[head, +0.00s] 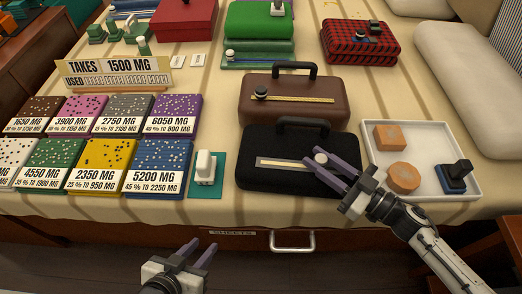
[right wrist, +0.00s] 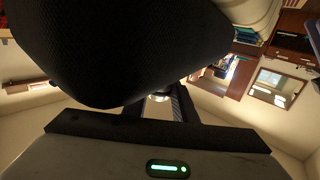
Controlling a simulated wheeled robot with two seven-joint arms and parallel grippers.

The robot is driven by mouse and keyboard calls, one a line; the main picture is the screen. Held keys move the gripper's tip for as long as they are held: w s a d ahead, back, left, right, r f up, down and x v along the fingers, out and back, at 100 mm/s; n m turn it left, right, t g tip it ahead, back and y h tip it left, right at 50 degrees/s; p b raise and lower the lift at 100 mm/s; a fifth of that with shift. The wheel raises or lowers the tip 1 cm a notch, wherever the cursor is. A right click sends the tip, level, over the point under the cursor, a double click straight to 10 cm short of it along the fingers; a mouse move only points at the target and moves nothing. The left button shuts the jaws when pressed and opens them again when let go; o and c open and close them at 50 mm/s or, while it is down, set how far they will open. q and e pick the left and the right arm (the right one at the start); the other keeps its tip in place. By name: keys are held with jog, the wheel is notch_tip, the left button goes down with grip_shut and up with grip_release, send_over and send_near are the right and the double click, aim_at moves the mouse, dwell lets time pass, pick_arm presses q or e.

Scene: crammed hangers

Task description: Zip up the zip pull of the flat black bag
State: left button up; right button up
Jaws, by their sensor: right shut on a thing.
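The flat black bag (head: 275,180) lies on the table's front edge with its handle (head: 303,125) toward the back. A pale zip strip (head: 283,163) runs along its top. A round silver zip pull (head: 321,157) is toward the strip's right part. My right gripper (head: 325,164) is shut on the zip pull, its purple fingers reaching in from the right. In the right wrist view the black bag (right wrist: 120,45) fills the upper left and the zip pull (right wrist: 160,97) shows between the fingers. My left gripper (head: 200,248) is open and empty, in front of the table.
A brown bag (head: 293,110) lies right behind the black one. A white tray (head: 455,136) with orange blocks and a dark stamp is to the right. A white switch on a teal base (head: 207,172) and several coloured labelled boxes (head: 160,165) are to the left. A drawer handle (head: 293,247) sticks out below.

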jog(key=d, duration=0.5)
jog(key=shift+s+d+f, duration=0.1)
jog(key=shift+s+d, duration=0.15)
jog(key=shift+d, duration=0.05)
jog(key=o, duration=1.1)
jog(key=shift+o, duration=0.2)
jog(key=shift+s+d, duration=0.15)
jog(key=v, duration=1)
